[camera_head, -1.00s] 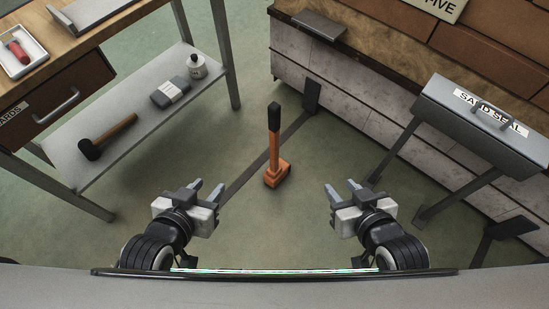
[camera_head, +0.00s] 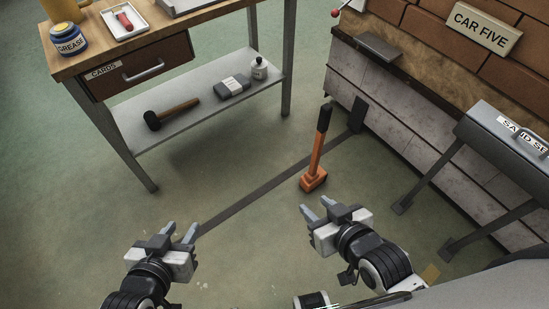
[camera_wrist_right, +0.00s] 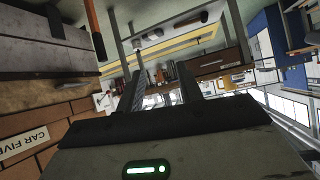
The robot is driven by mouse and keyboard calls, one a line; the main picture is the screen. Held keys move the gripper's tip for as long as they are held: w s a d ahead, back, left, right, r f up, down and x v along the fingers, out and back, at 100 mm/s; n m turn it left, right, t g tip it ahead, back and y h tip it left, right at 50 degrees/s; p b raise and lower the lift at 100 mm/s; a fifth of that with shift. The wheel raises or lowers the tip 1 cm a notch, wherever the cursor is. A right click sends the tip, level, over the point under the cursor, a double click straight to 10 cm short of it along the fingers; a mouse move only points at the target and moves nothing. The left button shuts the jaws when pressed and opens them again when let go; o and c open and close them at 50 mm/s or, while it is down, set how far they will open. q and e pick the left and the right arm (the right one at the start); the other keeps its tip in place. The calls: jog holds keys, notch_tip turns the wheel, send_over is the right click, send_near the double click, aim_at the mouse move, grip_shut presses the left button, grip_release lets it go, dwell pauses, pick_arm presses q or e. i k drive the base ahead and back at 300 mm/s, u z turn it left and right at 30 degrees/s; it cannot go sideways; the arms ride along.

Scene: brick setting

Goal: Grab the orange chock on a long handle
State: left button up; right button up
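The orange chock (camera_head: 313,181) stands on the green floor in the head view, its long handle (camera_head: 320,135) rising with a black grip at the top. Its handle also shows at the upper left of the right wrist view (camera_wrist_right: 92,25). My right gripper (camera_head: 316,212) is open and empty, nearer to me than the chock and apart from it. My left gripper (camera_head: 180,233) is open and empty, well to the left of the chock.
A workbench (camera_head: 212,110) with a lower shelf holding a mallet (camera_head: 172,113) stands at the left. A grey sand box (camera_head: 500,140) stands on legs at the right. Floor between is clear.

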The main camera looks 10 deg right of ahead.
aim_at(316, 176)
jog(key=u, duration=0.25)
jog(key=i, duration=0.75)
jog(key=z, duration=1.25)
jog(key=k, duration=0.5)
jog(key=z, duration=1.55)
jog(key=i, duration=0.75)
jog(key=u, duration=1.95)
